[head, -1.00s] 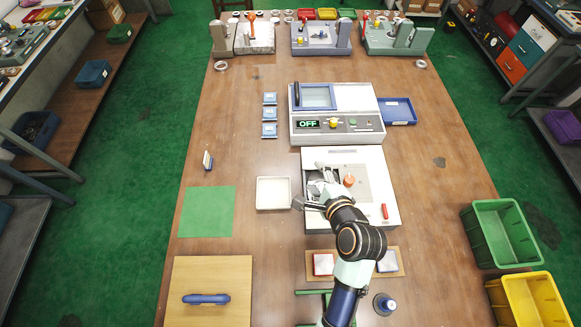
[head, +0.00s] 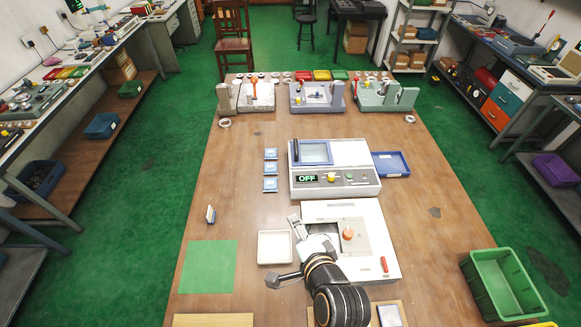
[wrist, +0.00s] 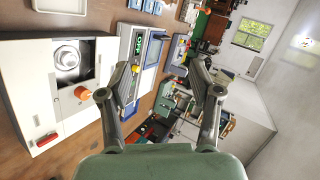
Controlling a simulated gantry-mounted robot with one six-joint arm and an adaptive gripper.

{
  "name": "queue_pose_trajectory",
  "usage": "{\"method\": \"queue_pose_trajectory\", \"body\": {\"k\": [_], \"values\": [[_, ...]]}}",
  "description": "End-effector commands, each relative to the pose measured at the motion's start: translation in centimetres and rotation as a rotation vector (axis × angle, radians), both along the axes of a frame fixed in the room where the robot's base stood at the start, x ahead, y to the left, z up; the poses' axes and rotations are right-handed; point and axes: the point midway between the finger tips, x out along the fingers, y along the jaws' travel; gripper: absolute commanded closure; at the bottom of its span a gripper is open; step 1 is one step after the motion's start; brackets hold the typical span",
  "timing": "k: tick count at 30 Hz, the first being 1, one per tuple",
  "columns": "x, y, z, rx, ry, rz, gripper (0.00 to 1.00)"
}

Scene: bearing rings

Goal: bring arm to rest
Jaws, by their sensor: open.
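My gripper (wrist: 170,82) is open and empty in the wrist view, its two fingers spread wide with the room showing between them. In the head view my gripper (head: 284,251) is above the left part of a white box-shaped station (head: 372,230), beside a white tray (head: 274,247). My arm rises from the bottom of the head view and covers part of that station. The station has an orange knob (head: 348,233) and a red handle (head: 384,264); in the wrist view a round metal part (wrist: 67,57) sits in its recess.
A machine with an OFF display (head: 334,181) stands behind the station, with a blue tray (head: 391,165) to its right. A green mat (head: 208,267) lies at the left. Three fixtures line the far table edge. A green bin (head: 503,284) stands at the right.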

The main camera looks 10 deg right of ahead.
Motion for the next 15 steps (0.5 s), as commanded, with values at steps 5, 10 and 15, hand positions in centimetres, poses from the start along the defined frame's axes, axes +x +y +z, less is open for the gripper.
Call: {"method": "queue_pose_trajectory", "body": {"k": [5,10,15], "values": [[0.0,0.1,0.1,-0.012,-0.004,0.006,0.37],[-2.0,2.9,3.2,-0.388,-0.074,0.182,0.37],[-6.7,5.9,8.3,-1.017,-0.166,0.430,0.37]]}}
